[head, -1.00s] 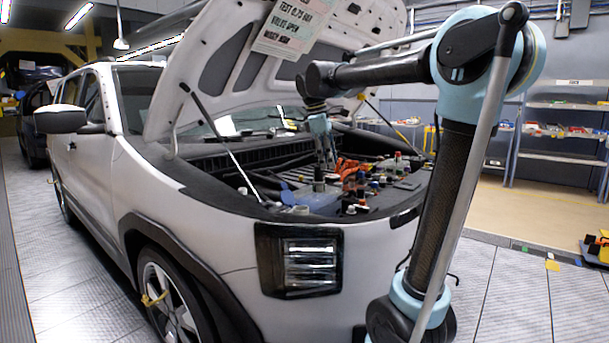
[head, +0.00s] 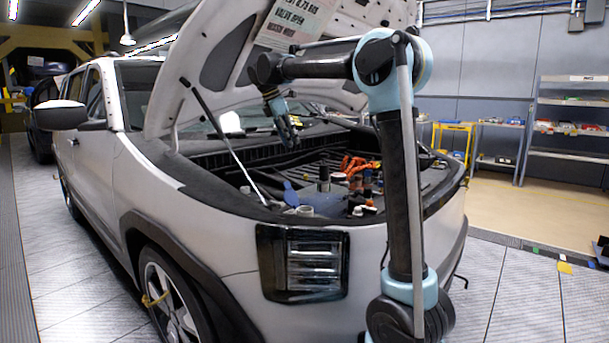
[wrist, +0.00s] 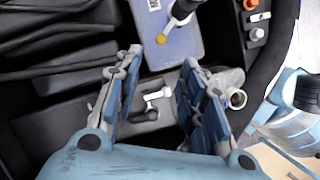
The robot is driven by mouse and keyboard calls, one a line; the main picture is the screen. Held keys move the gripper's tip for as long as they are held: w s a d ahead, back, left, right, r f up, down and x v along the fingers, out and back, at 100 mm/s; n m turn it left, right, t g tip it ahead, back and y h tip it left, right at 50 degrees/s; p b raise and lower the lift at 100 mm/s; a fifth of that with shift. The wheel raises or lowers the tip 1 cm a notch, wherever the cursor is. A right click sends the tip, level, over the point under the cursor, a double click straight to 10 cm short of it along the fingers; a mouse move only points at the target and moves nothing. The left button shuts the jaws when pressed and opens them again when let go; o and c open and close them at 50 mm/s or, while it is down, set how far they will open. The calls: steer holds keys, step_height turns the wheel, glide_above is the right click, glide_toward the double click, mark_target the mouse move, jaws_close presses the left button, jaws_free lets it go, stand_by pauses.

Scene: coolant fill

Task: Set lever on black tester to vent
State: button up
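In the head view my gripper (head: 292,143) hangs over the engine bay, above and left of a black upright cylinder (head: 323,179), which may be the black tester. In the wrist view my gripper (wrist: 160,90) is open, its two blue-padded fingers apart with nothing held. A white lever-like piece (wrist: 158,96) and a small black knob show below, between the fingers. Ahead is a blue-grey labelled plate (wrist: 182,48) with a black cylinder (wrist: 184,8) on it. I cannot read the lever markings.
The raised hood (head: 215,65) and its strut (head: 220,135) stand close to my arm. Orange cables (head: 358,166) and several caps crowd the bay's right side. A blue piece (head: 290,194) lies at the front. Dark ribbed parts (wrist: 60,50) fill the wrist view's left.

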mark_target(311, 177)
steer(key=x, duration=1.4)
steer(key=shift+w+d+f, duration=0.1)
steer(key=shift+d+f, duration=0.2)
jaws_close()
